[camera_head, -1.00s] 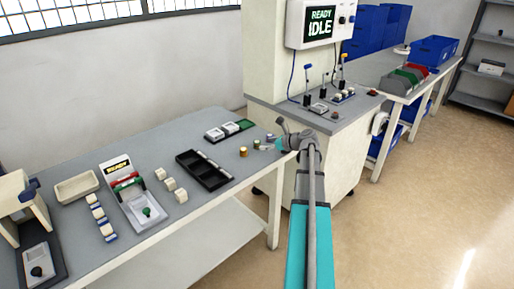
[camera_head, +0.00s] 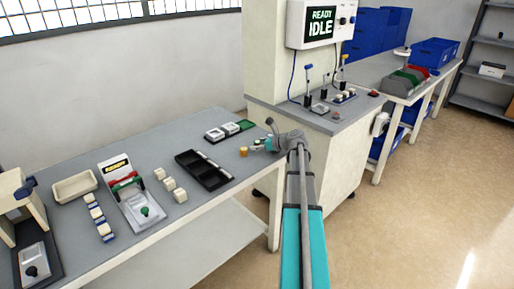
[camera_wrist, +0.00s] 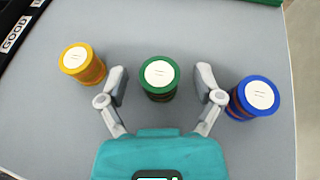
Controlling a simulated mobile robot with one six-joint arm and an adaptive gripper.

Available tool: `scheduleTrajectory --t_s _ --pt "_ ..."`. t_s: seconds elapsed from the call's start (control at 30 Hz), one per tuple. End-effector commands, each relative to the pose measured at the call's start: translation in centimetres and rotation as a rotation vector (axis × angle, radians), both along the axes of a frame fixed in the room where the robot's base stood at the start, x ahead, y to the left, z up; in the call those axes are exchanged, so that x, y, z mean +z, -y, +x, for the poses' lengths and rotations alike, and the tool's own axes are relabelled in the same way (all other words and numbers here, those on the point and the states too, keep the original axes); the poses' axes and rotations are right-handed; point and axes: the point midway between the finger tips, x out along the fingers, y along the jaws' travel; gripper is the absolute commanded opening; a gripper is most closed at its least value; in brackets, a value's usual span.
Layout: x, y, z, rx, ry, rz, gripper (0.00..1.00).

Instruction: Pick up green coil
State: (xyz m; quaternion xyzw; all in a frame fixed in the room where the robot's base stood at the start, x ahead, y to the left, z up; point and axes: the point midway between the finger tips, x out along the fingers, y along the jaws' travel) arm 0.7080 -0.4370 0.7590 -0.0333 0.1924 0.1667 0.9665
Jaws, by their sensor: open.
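The green coil (camera_wrist: 159,78) stands upright on the grey table, a green spool with a white top. In the wrist view it lies between the two open fingers of my gripper (camera_wrist: 161,87), with a gap on each side. A yellow coil (camera_wrist: 83,64) stands left of the left finger. A blue coil (camera_wrist: 254,97) stands just right of the right finger, very close to it.
A black tray (camera_head: 203,171) lies left of the coils. The table's right edge is close to the blue coil. A machine cabinet (camera_head: 310,150) stands just beyond.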

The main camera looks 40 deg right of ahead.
Motion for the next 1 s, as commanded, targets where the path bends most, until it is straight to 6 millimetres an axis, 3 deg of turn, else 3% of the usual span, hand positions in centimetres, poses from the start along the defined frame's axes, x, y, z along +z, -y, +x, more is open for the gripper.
scheduleTrajectory --t_s 0.47,0.9,1.0 --pt "0.04 0.07 -0.07 -0.001 0.0 0.001 0.84" --pt "0.04 0.12 -0.1 -0.001 0.0 0.001 0.03" --pt "0.04 0.13 -0.11 -0.002 0.0 0.0 0.0"
